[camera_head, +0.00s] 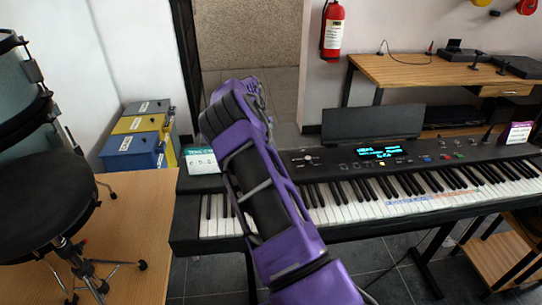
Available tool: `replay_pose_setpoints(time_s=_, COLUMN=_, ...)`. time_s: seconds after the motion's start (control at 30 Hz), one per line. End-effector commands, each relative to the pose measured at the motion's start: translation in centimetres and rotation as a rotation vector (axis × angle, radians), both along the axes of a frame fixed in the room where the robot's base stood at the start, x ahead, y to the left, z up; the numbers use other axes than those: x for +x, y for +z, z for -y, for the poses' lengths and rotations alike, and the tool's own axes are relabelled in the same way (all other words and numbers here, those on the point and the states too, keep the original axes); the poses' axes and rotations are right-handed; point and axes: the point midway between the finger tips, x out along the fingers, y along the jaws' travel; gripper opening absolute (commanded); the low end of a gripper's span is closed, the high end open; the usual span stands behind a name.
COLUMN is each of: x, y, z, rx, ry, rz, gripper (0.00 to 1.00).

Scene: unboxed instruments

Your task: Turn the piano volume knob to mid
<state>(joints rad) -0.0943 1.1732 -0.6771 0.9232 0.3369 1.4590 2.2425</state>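The black digital piano (360,205) stands across the right and middle, keys facing me. Its control panel has a lit blue-green display (380,152) and several small buttons. A small control (307,160) shows left of the display; I cannot tell whether it is the volume knob or how it is turned. My purple arm reaches up from the bottom, over the keyboard's left part, and hides some of the keys and panel. Its far end is at the piano's back left. The fingertips of my gripper are hidden behind my arm, so I cannot see whether they touch anything.
A black stool (40,205) and drum stand on a wooden platform (130,225) at left. Blue and yellow boxes (137,125) sit behind it. A small sign (203,160) is on the piano's left end. A wooden desk (430,70) stands behind; a fire extinguisher (333,32) hangs on the wall.

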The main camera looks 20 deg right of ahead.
Motion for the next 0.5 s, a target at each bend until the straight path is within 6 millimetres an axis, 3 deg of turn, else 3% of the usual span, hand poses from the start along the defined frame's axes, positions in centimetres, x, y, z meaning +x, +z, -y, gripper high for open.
replay_pose_setpoints(time_s=0.37, x=-0.02, y=-0.2, z=-0.11, rx=0.003, ry=-0.004, rz=-0.002, gripper=0.0)
replay_pose_setpoints(time_s=0.4, x=-0.02, y=-0.21, z=-0.11, rx=0.003, ry=-0.004, rz=-0.002, gripper=0.32)
replay_pose_setpoints(time_s=0.5, x=-0.02, y=-0.17, z=-0.09, rx=0.003, ry=-0.003, rz=-0.001, gripper=0.5)
